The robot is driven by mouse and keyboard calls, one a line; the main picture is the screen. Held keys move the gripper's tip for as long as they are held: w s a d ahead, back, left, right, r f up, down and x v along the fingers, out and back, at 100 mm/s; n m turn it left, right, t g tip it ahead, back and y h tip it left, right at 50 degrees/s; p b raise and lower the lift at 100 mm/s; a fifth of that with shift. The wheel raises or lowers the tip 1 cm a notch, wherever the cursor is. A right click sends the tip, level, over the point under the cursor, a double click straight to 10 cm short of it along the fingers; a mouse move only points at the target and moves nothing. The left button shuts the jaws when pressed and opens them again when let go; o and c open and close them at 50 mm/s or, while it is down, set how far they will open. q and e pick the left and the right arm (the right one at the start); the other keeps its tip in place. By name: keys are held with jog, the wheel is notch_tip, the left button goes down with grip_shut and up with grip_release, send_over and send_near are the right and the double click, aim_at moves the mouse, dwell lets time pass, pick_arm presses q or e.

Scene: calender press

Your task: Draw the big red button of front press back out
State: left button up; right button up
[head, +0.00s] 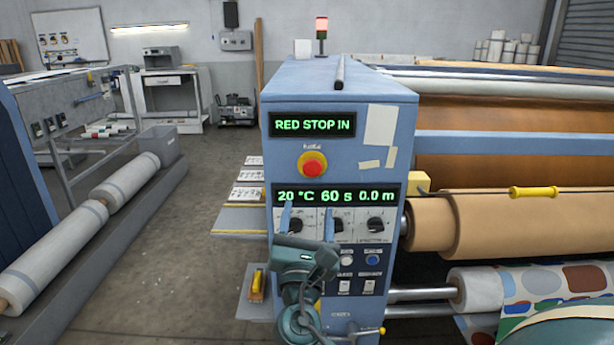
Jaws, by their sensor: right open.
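The big red button (313,168) sits on a yellow collar on the upper front panel of the blue front press (285,95). The display (312,124) above it reads "RED STOP IN" in green letters. My right gripper (308,221) is open, with its two fingers pointing up in front of the dials, below the button and apart from it. It hides part of the dial row and the lower panel. My left gripper is not in view.
A second display (336,195) reads 20 °C, 60 s, 0.0 m, above several dials (376,225). Small buttons and switches lie below. Shelves (240,219) jut from the press's left side; large rolls (480,222) extend to the right.

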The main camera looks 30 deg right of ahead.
aim_at(312, 171)
jog(key=p+x, duration=0.2)
jog(key=x, duration=0.8)
jog(key=shift+w, duration=0.15)
grip_shut()
jog(key=shift+s+a+p, duration=0.3)
jog(key=shift+s+a, duration=0.15)
jog(key=shift+s, duration=0.35)
grip_release()
